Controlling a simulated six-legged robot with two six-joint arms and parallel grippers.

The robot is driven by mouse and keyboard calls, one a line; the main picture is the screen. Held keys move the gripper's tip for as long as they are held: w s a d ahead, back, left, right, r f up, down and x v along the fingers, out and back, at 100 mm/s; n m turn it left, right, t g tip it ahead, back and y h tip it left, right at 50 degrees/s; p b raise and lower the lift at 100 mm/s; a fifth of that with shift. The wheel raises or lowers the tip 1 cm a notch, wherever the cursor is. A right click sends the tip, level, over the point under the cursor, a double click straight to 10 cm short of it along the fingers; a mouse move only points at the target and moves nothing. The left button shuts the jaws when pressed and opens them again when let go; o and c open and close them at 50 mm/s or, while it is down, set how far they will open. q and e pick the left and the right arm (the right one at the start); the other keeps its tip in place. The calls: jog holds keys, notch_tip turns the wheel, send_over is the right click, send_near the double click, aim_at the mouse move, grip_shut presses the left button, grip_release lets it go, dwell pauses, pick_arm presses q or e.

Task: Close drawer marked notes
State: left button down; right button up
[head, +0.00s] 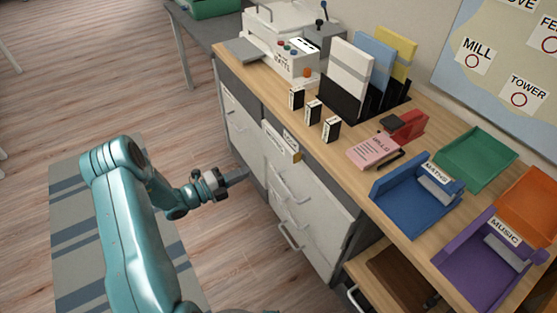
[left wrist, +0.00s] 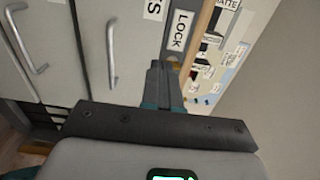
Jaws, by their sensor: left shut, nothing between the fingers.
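The cabinet (head: 325,215) has white drawer fronts with metal bar handles. Its upper drawer (head: 281,143) has a label strip along the top edge, too small to read in the head view, and seems to stand out slightly. In the left wrist view a label ending in "S" (left wrist: 155,9) shows on a front beside a handle (left wrist: 112,55). A "LOCK" label (left wrist: 180,30) is near it. My left gripper (head: 237,176) is shut and empty, in front of the drawer fronts; its fingers (left wrist: 163,75) point toward them. I cannot tell whether they touch. My right gripper is not in view.
The wooden desktop holds a white machine (head: 292,60), a file holder (head: 345,95), a pink pad (head: 374,151), a blue tray (head: 400,205) and a purple tray (head: 470,270). A lower drawer handle (head: 291,238) sticks out. The floor (head: 90,85) left of the cabinet is clear.

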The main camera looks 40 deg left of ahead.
aim_at(288, 152)
pick_arm(q)
jog(key=b+x, duration=0.1)
jog(key=x, duration=1.2)
jog(key=shift+w+f, duration=0.1)
jog(key=shift+w, duration=0.3)
jog(key=shift+b+x, duration=0.4)
jog(key=shift+x, duration=0.45)
jog(key=shift+w+d, duration=0.15)
jog(key=shift+w, duration=0.05)
jog(key=shift+r, duration=0.25)
